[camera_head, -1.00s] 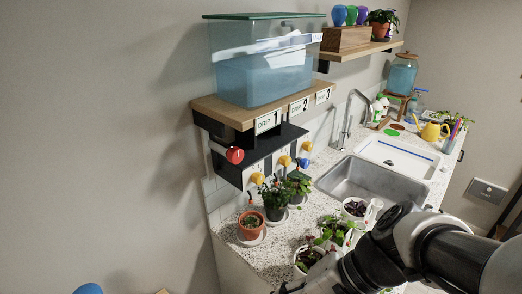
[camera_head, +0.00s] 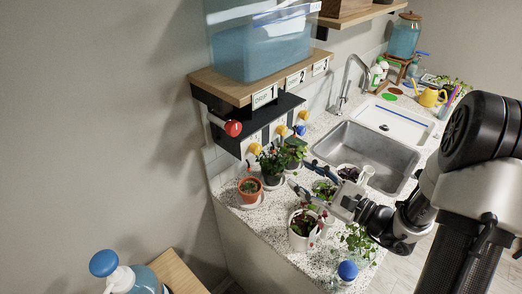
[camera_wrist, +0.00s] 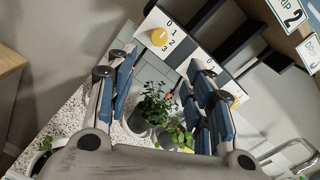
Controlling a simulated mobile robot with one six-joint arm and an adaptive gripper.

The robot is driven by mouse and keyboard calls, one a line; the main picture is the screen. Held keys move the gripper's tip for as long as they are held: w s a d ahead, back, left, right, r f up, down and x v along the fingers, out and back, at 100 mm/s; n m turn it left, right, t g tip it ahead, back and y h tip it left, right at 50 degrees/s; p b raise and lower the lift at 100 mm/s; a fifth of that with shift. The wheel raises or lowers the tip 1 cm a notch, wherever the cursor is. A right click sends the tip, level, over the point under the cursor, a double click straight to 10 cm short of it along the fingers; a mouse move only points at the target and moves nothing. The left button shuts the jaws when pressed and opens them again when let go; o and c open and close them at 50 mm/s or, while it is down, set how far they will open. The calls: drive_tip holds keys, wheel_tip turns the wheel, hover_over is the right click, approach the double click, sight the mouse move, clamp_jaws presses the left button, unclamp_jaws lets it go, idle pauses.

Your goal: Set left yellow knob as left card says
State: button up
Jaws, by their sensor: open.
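The left yellow knob (camera_head: 254,148) sits low on a white panel under the shelf. In the wrist view the yellow knob (camera_wrist: 159,37) has the numbers 0, 1, 2 and 3 printed in a row beside it; I cannot tell which one it points to. The left card (camera_head: 264,97), on the shelf edge, appears to read DRIP with a large 1. My gripper (camera_head: 312,180) is open and empty in front of the potted plants, apart from the knob. Its blue-padded fingers (camera_wrist: 155,75) stand wide apart.
Potted plants (camera_head: 270,165) stand just below the knobs. A red knob (camera_head: 233,128) sticks out at the left, and other yellow and blue knobs (camera_head: 300,130) lie to the right. A dark ledge (camera_head: 255,125) overhangs the panels. The sink (camera_head: 365,155) is behind.

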sight(259, 151)
drive_tip(key=b+x, duration=0.1)
drive_tip(key=x, duration=1.4)
drive_tip(key=shift+a, duration=0.15)
drive_tip(key=shift+c, duration=0.2)
drive_tip(key=c, duration=1)
drive_tip(key=shift+m, duration=0.3)
drive_tip(key=m+p, duration=0.1)
drive_tip(key=m, duration=0.2)
drive_tip(key=shift+m+p, duration=0.3)
drive_tip(key=shift+p, duration=0.05)
drive_tip(key=shift+m+p, duration=0.85)
drive_tip(key=shift+m, duration=0.95)
